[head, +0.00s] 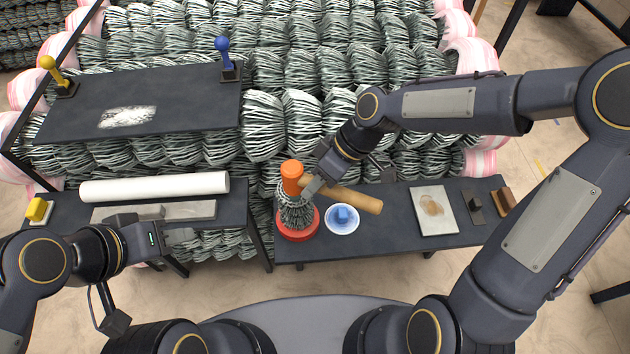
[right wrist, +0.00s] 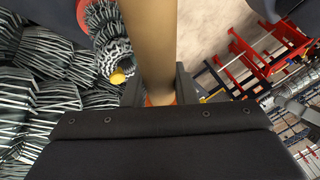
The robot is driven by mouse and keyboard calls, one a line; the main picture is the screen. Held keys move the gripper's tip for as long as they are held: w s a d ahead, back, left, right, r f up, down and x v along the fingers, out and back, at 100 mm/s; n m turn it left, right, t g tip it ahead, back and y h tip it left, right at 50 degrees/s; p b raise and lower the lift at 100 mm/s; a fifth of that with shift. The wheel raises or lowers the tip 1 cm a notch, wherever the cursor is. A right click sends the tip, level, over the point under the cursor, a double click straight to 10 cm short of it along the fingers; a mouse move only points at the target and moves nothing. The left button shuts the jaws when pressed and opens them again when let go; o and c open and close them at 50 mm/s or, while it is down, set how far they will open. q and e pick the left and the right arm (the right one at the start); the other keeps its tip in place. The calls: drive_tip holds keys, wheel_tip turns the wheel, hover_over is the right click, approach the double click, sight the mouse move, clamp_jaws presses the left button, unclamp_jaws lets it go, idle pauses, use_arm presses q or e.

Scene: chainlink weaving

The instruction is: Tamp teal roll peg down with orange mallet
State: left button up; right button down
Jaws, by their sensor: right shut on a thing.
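The orange mallet (head: 292,170) has an orange head and a tan wooden handle. My right gripper (head: 313,187) is shut on the handle, close to the head. The handle (right wrist: 150,45) also fills the middle of the right wrist view. The mallet head is over the top of an upright wire-mesh roll (head: 295,213) standing on a red round base (head: 298,234). I cannot tell whether head and roll touch. I see no teal peg; the mallet head may hide it. My left gripper (head: 186,241) is at the front of the left bench; its finger opening is unclear.
A blue piece in a white dish (head: 342,219), a pale board (head: 433,210) and a brown block (head: 506,201) are on the right bench (head: 385,245). A white tube (head: 155,187) lies on the left bench. Stacked mesh rolls fill the back.

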drive_tip(key=shift+r, duration=0.1)
drive_tip(key=shift+r+p, duration=1.8)
drive_tip(key=shift+r, duration=0.6)
